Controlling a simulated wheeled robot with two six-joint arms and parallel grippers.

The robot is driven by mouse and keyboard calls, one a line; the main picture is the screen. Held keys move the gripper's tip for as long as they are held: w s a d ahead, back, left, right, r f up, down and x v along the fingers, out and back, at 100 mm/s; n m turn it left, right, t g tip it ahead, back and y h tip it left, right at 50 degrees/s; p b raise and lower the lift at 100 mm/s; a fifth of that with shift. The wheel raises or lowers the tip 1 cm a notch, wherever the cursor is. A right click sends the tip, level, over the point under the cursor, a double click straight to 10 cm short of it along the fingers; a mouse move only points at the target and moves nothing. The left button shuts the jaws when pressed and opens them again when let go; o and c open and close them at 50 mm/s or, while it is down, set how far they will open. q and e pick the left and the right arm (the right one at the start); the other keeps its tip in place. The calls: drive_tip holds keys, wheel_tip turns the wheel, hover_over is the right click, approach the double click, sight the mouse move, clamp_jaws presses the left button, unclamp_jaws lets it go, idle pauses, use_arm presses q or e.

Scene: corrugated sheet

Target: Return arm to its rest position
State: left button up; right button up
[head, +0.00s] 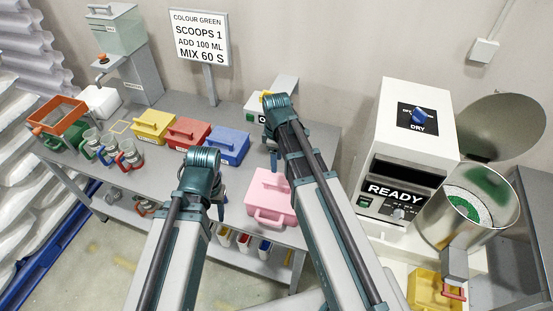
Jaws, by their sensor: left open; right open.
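My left arm reaches up from the bottom of the head view. Its gripper (221,208) hangs past the bench's front edge, left of the pink box (270,197); it is small and partly behind the wrist, open, with nothing seen in it. My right arm reaches further back over the bench. Its gripper (273,160) points down behind the pink box and right of the blue box (228,145). It is open and looks empty, and is partly hidden by my arm.
The grey bench (235,180) also holds a yellow box (153,125), a red box (187,132), cups (129,153) and an orange-framed tray (58,115). A sign (199,37) stands behind. A white machine (412,130) and an open metal drum (470,205) stand at right.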

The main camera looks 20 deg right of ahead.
drive_tip(key=s+a+f+m+b, duration=0.4)
drive_tip(key=s+a, duration=0.1)
drive_tip(key=s, duration=0.2)
drive_tip(key=s+a+f+m+h+b, duration=0.1)
drive_tip(key=s+a+f+m+b, duration=0.3)
drive_tip(key=s, duration=0.3)
drive_tip(key=shift+s+a+f, duration=0.15)
drive_tip(key=shift+a+f, duration=0.05)
drive_tip(key=shift+a, duration=0.55)
drive_tip(key=shift+c, duration=0.5)
drive_tip(key=shift+d, duration=0.15)
